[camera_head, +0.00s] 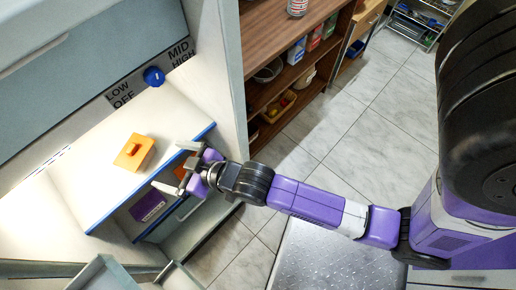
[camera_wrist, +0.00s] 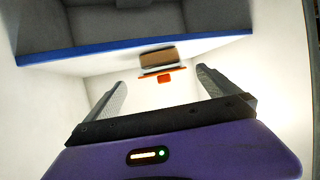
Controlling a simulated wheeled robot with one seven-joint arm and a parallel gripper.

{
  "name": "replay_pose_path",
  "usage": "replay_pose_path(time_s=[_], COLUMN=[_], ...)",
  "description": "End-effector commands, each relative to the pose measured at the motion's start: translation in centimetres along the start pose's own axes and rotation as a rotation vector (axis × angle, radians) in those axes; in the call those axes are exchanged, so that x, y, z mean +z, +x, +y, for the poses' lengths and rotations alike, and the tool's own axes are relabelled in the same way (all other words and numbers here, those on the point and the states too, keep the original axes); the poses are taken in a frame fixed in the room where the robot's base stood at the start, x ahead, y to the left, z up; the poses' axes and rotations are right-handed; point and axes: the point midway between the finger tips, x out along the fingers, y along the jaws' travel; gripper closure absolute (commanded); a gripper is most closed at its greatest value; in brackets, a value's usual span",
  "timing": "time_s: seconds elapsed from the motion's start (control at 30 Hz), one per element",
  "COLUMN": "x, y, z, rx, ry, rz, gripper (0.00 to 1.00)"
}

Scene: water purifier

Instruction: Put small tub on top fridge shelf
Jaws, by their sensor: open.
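The small tub (camera_head: 134,152), orange with a raised knob on its lid, sits on the white top fridge shelf (camera_head: 100,190), which has a blue front edge. The tub also shows in the wrist view (camera_wrist: 163,60), beyond my fingers, where the picture looks upside down. My gripper (camera_head: 173,167) is at the shelf's front edge, to the right of the tub. Its fingers are spread and empty, pointing towards the tub with a gap between. In the wrist view both fingers (camera_wrist: 160,82) show apart, and neither touches the tub.
A purple box (camera_head: 148,207) and an orange item stand below the top shelf. A blue dial (camera_head: 153,76) is on the panel above the shelf. The fridge side wall (camera_head: 222,75) rises close behind my gripper. A wooden shelf unit (camera_head: 285,60) stands to the right, with tiled floor beyond.

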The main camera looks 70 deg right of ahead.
Motion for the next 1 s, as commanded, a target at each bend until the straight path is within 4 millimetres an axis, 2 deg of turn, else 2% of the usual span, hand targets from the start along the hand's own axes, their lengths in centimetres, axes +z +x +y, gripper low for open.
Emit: replay_pose_path(time_s=[0.17,0.3,0.43,0.6,0.7,0.8,1.0], x=[2.5,3.5,3.5,2.1,1.1,0.2,-0.5], y=[-5.6,-11.6,-17.0,-23.4,-26.1,-27.9,-29.0], z=[0.1,0.1,0.1,0.1,0.1,0.1,0.1], rx=[-0.002,-0.003,-0.004,-0.002,0.0,0.001,0.002], ry=[-0.002,-0.002,-0.002,-0.001,0.0,0.0,0.001], rz=[0.008,0.032,0.054,0.081,0.096,0.107,0.116], gripper=[0.0,0.0,0.0,0.0,0.0,0.0,0.0])
